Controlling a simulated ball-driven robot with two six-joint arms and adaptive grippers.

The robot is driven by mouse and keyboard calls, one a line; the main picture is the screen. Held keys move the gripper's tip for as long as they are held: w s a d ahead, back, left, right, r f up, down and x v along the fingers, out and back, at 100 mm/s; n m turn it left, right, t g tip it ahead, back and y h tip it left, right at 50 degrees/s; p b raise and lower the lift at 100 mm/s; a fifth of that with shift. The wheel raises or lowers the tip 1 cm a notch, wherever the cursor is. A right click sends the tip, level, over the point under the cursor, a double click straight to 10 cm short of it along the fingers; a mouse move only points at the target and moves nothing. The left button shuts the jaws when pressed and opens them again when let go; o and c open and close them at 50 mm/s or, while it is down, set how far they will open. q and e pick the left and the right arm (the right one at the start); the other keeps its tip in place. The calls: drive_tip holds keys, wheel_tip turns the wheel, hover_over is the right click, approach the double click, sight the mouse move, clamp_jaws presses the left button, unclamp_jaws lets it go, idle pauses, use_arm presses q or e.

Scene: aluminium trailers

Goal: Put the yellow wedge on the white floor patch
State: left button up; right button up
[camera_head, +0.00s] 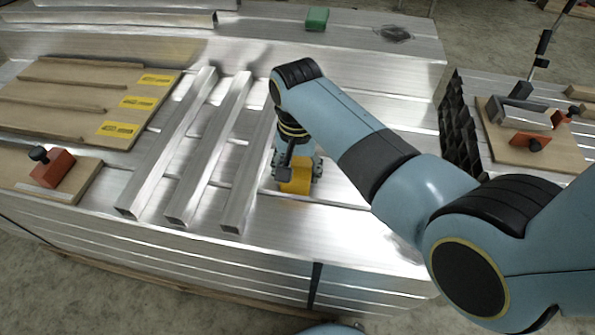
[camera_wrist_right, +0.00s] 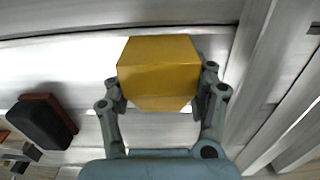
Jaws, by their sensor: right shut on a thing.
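The yellow wedge (camera_head: 295,182) is at the middle of the metal trailer bed, just right of the square aluminium tubes. My right gripper (camera_head: 296,170) reaches down to it from above and is shut on it. In the right wrist view the wedge (camera_wrist_right: 158,72) sits between the two fingers of the gripper (camera_wrist_right: 160,92), one on each side. I cannot tell whether the wedge touches the metal beneath it. I see no white floor patch in either view. My left gripper is not in view.
Several aluminium tubes (camera_head: 191,158) lie left of the wedge. A board with yellow labels (camera_head: 75,92) and a red-and-black clamp (camera_head: 52,167) are further left. A green block (camera_head: 317,18) lies at the back. Bare metal (camera_head: 290,235) is free in front.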

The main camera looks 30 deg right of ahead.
sight(297, 165)
drive_tip(key=o, duration=1.4)
drive_tip(key=shift+c, duration=0.2)
drive_tip(key=shift+o, duration=0.4)
wheel_tip(297, 165, up, 12)
drive_tip(key=p, duration=0.3)
drive_tip(key=shift+f, duration=0.1)
drive_tip(key=shift+n, duration=0.3)
